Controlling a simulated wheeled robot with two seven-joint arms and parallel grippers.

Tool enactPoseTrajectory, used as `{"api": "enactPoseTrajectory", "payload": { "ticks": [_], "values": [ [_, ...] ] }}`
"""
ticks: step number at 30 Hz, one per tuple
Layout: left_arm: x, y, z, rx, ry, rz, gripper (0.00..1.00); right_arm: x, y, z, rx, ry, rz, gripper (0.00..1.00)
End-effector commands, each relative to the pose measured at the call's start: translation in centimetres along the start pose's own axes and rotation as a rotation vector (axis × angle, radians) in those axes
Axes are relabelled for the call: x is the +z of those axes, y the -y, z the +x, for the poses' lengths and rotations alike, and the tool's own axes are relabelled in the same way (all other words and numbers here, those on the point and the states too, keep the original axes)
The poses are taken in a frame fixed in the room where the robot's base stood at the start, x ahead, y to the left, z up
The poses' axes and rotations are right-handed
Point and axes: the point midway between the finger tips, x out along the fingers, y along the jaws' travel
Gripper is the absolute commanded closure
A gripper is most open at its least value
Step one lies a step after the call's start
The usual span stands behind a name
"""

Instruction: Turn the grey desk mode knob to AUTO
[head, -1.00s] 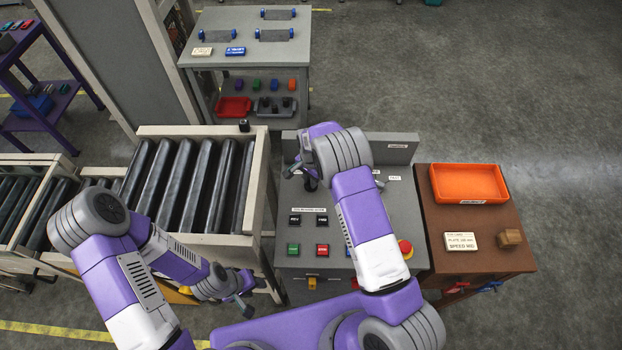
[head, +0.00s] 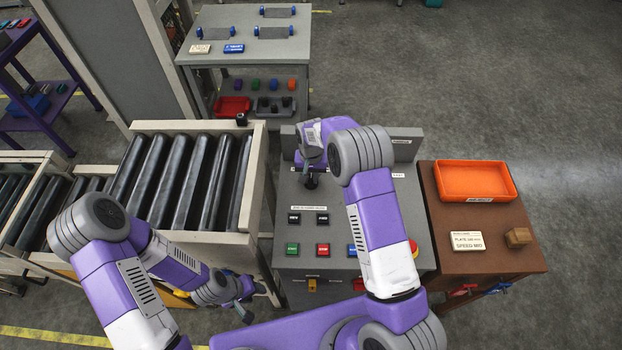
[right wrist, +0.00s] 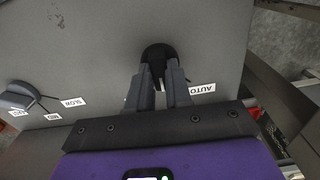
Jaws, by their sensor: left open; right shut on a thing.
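The grey desk (head: 335,215) stands in front of me in the head view, with its black mode knob (head: 312,181) near the back left of its top. My right gripper (head: 311,172) is over this knob from above. In the right wrist view the round black knob (right wrist: 158,52) sits between the fingertips of my right gripper (right wrist: 160,85), which are shut on it. The AUTO label (right wrist: 202,90) is beside the right finger and reads upside down. The knob's pointer is mostly hidden by the fingers. My left gripper (head: 246,302) is open and empty, low, left of the desk.
A second dark knob (right wrist: 22,97) with a SLOW label (right wrist: 73,101) is at the left of the right wrist view. Green, red and other buttons (head: 323,249) line the desk front. A roller conveyor (head: 190,185) is left; a brown table with an orange tray (head: 475,165) is right.

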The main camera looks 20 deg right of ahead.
Motion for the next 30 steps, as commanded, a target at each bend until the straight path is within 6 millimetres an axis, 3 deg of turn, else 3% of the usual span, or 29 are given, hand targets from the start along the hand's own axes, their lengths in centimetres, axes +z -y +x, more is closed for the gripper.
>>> {"api": "enactPoseTrajectory", "payload": {
  "ticks": [18,30],
  "values": [
    [-0.1,0.9,2.4,0.0,0.0,0.0,0.57,0.0,0.0,0.1,-0.001,0.0,-0.548,1.0],
    [-0.1,1.1,2.9,0.0,0.0,0.0,0.57,0.0,0.0,0.0,0.0,0.0,-0.729,1.0]
  ]
}}
